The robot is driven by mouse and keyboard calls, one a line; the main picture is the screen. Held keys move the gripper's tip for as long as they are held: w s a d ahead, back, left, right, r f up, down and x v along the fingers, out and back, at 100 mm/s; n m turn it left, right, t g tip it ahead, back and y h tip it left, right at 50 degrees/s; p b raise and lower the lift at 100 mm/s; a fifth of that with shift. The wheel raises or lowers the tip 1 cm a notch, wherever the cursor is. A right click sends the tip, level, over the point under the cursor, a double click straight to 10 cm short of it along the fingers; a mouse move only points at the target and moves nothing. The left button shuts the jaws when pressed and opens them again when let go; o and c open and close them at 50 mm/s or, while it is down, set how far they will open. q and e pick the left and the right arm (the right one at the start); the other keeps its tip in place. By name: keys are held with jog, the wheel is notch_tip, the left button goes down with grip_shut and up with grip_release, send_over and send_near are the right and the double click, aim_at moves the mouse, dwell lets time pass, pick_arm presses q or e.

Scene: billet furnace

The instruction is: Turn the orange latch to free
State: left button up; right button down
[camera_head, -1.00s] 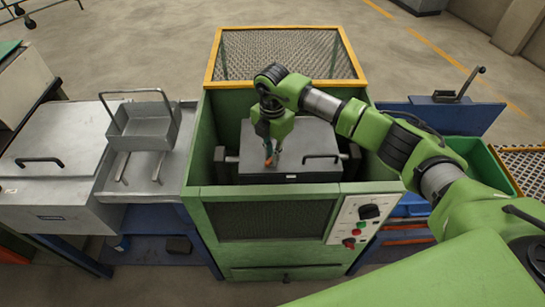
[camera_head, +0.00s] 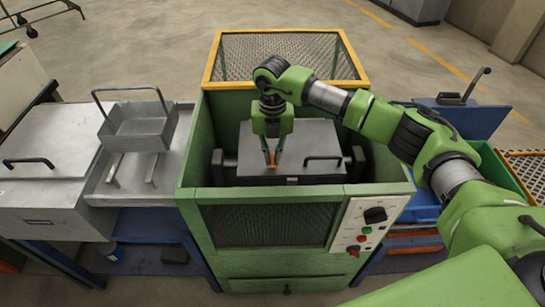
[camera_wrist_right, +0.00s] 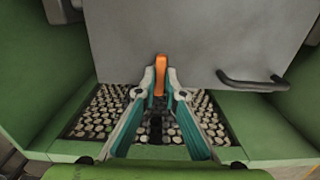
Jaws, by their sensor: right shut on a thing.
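The orange latch (camera_head: 273,169) is at the front edge of the grey lid (camera_head: 315,140) inside the green furnace housing. In the right wrist view the latch (camera_wrist_right: 160,76) stands about upright against the grey plate, between the fingertips. My right gripper (camera_head: 272,160) reaches down over the front of the lid and is shut on the latch. In the right wrist view the fingertips (camera_wrist_right: 160,80) are on both sides of it. They partly hide its lower end. My left gripper is not in view.
A black handle (camera_head: 323,159) is on the lid, right of the latch. The green housing's front wall (camera_head: 265,220) stands close below my gripper, with a control panel (camera_head: 368,222) at right. A grey handled tray (camera_head: 136,130) sits on the left bench.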

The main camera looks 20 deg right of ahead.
aim_at(272, 159)
dwell(0.3)
jog(key=c, duration=2.1)
grip_release()
jog(key=shift+c, duration=0.2)
jog(key=shift+r, duration=0.15)
notch_tip(272, 159, up, 12)
jog(key=shift+f, duration=0.2)
